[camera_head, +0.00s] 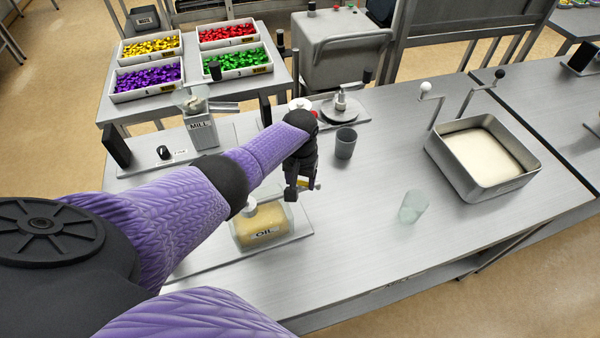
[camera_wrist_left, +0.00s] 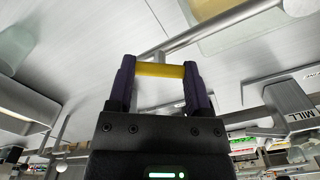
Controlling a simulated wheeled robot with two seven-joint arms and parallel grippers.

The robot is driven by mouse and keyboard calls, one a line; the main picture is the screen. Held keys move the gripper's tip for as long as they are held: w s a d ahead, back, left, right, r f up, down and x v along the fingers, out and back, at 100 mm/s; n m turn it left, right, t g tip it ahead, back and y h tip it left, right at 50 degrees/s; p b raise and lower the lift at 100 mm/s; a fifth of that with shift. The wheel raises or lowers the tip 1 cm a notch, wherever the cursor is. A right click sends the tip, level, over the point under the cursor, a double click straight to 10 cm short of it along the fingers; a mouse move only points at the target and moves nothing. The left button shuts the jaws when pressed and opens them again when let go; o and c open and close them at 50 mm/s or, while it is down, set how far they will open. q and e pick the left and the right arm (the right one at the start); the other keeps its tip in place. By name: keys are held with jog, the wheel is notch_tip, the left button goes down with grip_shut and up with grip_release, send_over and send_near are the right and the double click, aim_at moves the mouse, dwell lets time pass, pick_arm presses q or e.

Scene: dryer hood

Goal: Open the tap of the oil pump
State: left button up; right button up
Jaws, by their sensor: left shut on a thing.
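The oil pump (camera_head: 262,228) is a clear box of yellowish oil labelled OIL on a grey base plate. Part of its body shows upside down at the top of the left wrist view (camera_wrist_left: 240,25). A thin grey spout (camera_wrist_left: 205,33) runs from it. My left gripper (camera_head: 300,187) is at the pump's right end, pointing down. In the left wrist view its fingers (camera_wrist_left: 160,75) are shut on a yellow tap handle (camera_wrist_left: 160,70) beside the spout. The gripper hides most of the tap in the head view. My right gripper is not in view.
A grey cup (camera_head: 345,143) stands behind my gripper and a glass cup (camera_head: 413,206) to its right. A mill (camera_head: 201,130) stands behind my forearm. A metal pan of white stuff (camera_head: 489,150) is at the right. The table front is clear.

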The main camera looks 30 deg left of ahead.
aim_at(301, 181)
pick_arm(q)
jog(key=n+p, duration=0.1)
jog(key=n, duration=0.2)
jog(key=shift+r+n, duration=0.1)
jog(key=shift+n, duration=0.2)
jog(key=shift+w+n+p, duration=0.1)
jog(key=shift+n+p, duration=0.25)
jog(key=shift+n, duration=1.55)
jog(key=o, duration=1.3)
notch_tip(301, 181, up, 9)
jog(key=p, duration=0.6)
jog(key=shift+p, duration=0.3)
jog(key=shift+r, duration=0.4)
